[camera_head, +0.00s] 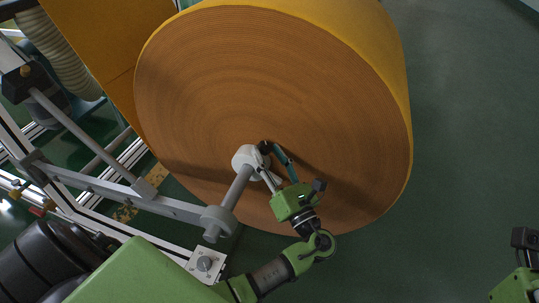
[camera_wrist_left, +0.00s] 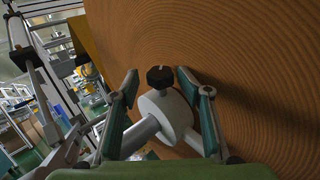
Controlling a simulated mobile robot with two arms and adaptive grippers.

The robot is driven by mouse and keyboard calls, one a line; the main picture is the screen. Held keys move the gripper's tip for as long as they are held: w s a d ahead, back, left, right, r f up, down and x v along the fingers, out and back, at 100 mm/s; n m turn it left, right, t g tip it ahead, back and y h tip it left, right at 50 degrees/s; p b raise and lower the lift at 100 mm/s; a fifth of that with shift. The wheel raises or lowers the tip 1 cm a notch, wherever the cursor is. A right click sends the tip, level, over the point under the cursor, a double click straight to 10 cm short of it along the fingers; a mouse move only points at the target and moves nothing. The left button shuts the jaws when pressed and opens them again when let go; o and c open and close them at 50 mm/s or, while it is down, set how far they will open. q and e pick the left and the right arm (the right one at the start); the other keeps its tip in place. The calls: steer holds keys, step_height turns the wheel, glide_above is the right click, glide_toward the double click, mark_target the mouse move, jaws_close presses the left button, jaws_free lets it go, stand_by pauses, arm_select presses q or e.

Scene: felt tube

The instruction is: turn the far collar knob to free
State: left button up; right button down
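A white collar (camera_head: 246,161) sits on the grey shaft at the centre of the big orange felt roll's face (camera_head: 215,95). Its black knob (camera_head: 264,147) stands out from the collar. In the left wrist view the knob (camera_wrist_left: 160,77) is between and slightly beyond the fingertips, above the white collar (camera_wrist_left: 170,110). My left gripper (camera_head: 269,158) is open, its two teal fingers spread on either side of the collar and knob. I see no finger closed on the knob. My right gripper's fingers are not seen.
The grey shaft (camera_head: 236,190) runs from the collar to an end fitting (camera_head: 217,221) on the metal frame (camera_head: 120,187) at left. Part of my right arm (camera_head: 515,287) shows at the lower right. The green floor (camera_head: 470,130) on the right is clear.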

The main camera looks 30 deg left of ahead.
arm_select(q)
steer(key=shift+d, duration=0.1)
steer(key=v, duration=0.8)
